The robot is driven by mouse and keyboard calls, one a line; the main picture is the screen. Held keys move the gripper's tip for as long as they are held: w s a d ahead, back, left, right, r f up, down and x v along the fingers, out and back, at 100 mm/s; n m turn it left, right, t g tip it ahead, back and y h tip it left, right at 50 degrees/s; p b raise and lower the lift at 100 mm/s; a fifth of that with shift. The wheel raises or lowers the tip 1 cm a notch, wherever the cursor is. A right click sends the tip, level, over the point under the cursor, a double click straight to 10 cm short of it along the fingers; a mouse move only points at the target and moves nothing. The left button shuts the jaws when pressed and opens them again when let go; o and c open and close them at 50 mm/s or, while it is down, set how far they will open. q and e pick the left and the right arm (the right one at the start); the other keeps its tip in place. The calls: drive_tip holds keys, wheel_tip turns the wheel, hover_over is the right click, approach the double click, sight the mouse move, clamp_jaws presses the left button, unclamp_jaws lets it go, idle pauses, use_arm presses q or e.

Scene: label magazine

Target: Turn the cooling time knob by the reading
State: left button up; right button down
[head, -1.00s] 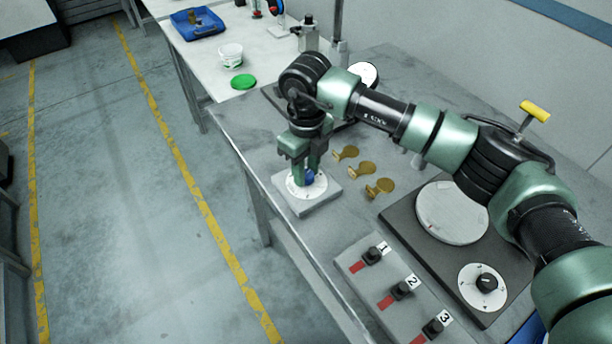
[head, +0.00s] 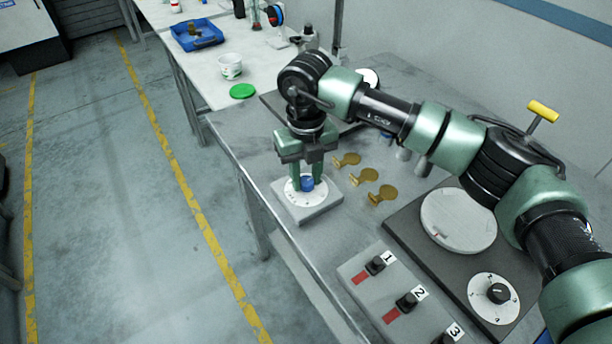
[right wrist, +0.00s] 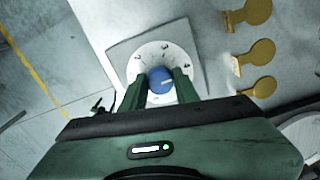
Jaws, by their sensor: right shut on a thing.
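The blue knob (head: 307,184) sits in the middle of a white round dial (head: 293,194) on a grey square base (head: 322,211), at the table's left edge. It also shows in the right wrist view (right wrist: 161,80), with a pale pointer line on its top. My right gripper (head: 308,182) comes down from above and is shut on the blue knob, one green finger on each side. In the right wrist view the fingers of my right gripper (right wrist: 160,86) flank the knob. My left gripper is not in view.
Several brass tags (head: 364,175) lie right of the dial. A numbered switch panel (head: 365,262) and a dark plate with a round disc (head: 458,221) and a black knob (head: 497,292) are nearer. A green lid (head: 242,91) and a white tub (head: 230,66) stand farther back.

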sight(305, 180)
drive_tip(key=c, duration=1.1)
unclamp_jaws()
drive_tip(key=shift+o, duration=0.2)
drive_tip(key=shift+r, duration=0.15)
wheel_tip(305, 180, up, 8)
drive_tip(key=shift+f+b, duration=0.2)
drive_tip(key=shift+b, duration=0.6)
drive_tip(key=shift+a, duration=0.1)
